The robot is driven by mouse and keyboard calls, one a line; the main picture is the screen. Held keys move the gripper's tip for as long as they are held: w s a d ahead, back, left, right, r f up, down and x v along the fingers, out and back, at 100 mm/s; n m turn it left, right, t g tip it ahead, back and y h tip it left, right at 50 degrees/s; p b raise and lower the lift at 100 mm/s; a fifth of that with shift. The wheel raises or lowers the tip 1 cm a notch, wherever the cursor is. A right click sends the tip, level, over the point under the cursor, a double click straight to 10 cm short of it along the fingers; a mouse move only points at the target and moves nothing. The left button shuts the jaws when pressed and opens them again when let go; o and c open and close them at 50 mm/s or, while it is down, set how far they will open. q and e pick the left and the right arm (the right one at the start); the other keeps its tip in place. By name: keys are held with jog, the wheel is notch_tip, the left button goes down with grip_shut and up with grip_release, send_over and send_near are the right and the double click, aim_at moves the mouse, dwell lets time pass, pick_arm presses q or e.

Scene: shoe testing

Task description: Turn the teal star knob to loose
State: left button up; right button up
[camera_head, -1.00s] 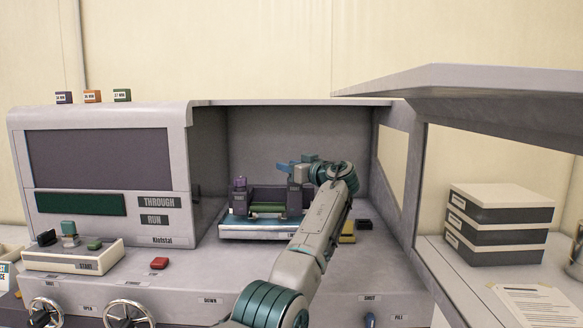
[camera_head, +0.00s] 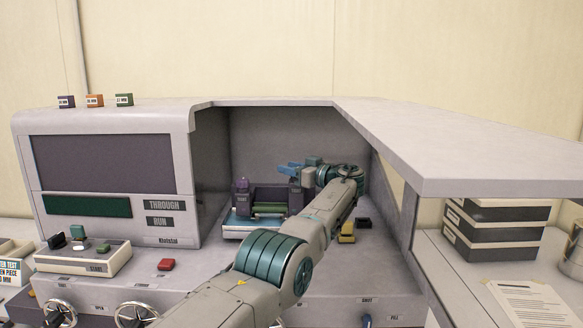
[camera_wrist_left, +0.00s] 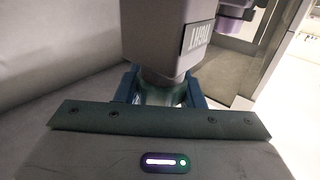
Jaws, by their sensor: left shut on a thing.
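My left gripper (camera_head: 287,168) is inside the chamber of the grey machine, beside the right upright (camera_head: 296,193) of the fixture. In the left wrist view its two blue fingers (camera_wrist_left: 160,86) are closed on either side of a small teal part, which seems to be the star knob (camera_wrist_left: 160,97). The knob sits at the end of a grey block (camera_wrist_left: 163,40) that bears a label (camera_wrist_left: 198,39). The knob's points and its turn angle cannot be made out. In the head view I cannot pick the knob out. My right gripper is not in view.
The fixture has a green roller (camera_head: 270,208) and a purple knob (camera_head: 242,184) on a blue-edged base. A yellow block (camera_head: 347,233) lies to its right. The raised grey hood (camera_head: 450,165) overhangs the right side. A red button (camera_head: 166,264) is on the front deck.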

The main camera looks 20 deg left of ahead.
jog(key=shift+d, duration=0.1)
pick_arm(q)
jog(key=o, duration=0.8)
jog(key=shift+o, duration=1)
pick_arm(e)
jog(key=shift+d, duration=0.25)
pick_arm(q)
jog(key=d+b, duration=0.2)
jog(key=s+b, duration=0.1)
jog(key=shift+d+f, duration=0.4)
jog(key=b+v, duration=0.2)
jog(key=v, duration=0.6)
jog(key=shift+r+b, duration=0.35)
jog(key=shift+b, duration=0.05)
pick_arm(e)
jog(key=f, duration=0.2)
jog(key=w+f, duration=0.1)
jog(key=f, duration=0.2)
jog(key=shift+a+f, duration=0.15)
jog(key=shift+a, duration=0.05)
